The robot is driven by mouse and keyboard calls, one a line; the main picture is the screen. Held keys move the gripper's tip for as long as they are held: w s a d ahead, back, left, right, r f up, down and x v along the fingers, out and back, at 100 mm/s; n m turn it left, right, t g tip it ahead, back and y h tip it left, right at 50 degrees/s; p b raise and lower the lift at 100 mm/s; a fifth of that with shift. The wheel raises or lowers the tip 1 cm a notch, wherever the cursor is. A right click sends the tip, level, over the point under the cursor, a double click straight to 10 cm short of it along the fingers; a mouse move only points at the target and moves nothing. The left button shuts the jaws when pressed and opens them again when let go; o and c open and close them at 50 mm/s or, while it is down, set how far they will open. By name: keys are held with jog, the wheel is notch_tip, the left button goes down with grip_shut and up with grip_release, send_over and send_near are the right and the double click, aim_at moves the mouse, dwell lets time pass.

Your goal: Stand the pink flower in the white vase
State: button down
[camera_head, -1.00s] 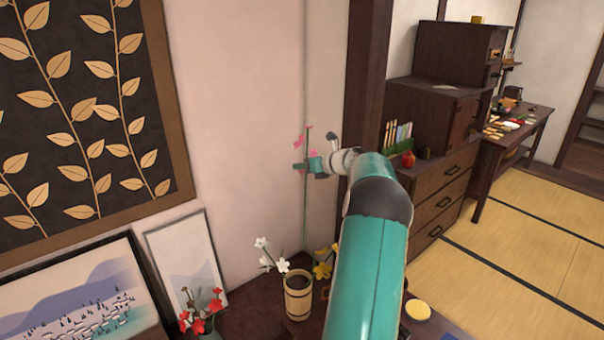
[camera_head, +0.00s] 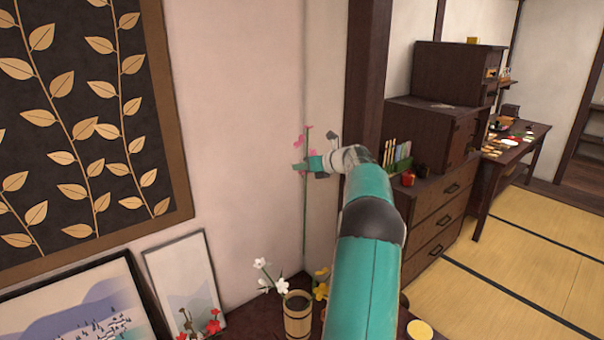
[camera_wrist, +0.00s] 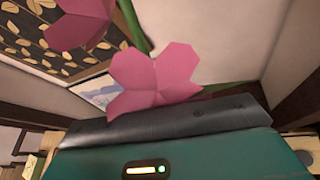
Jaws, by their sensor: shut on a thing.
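The pink flower (camera_head: 299,141) has pink blossoms and a long green stem that hangs upright in the head view. My gripper (camera_head: 304,166) is shut on it just below the blossoms, near the wall corner. In the wrist view the pink blossoms (camera_wrist: 155,75) fill the space above my gripper's edge, with a green stem behind. The stem's lower end is near the wooden bucket and the white flowers, low in the head view. I cannot make out a white vase in these frames; it may be hidden behind my arm or below the frame.
A wooden bucket (camera_head: 298,320) stands on the dark shelf, with white flowers (camera_head: 264,278) at its left and yellow flowers (camera_head: 321,286) at its right. Red flowers (camera_head: 207,327) are lower left. Framed pictures (camera_head: 182,285) lean on the wall. A dark cabinet (camera_head: 443,200) stands at right.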

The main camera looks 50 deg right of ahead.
notch_tip(320, 180, up, 11)
dwell(0.9)
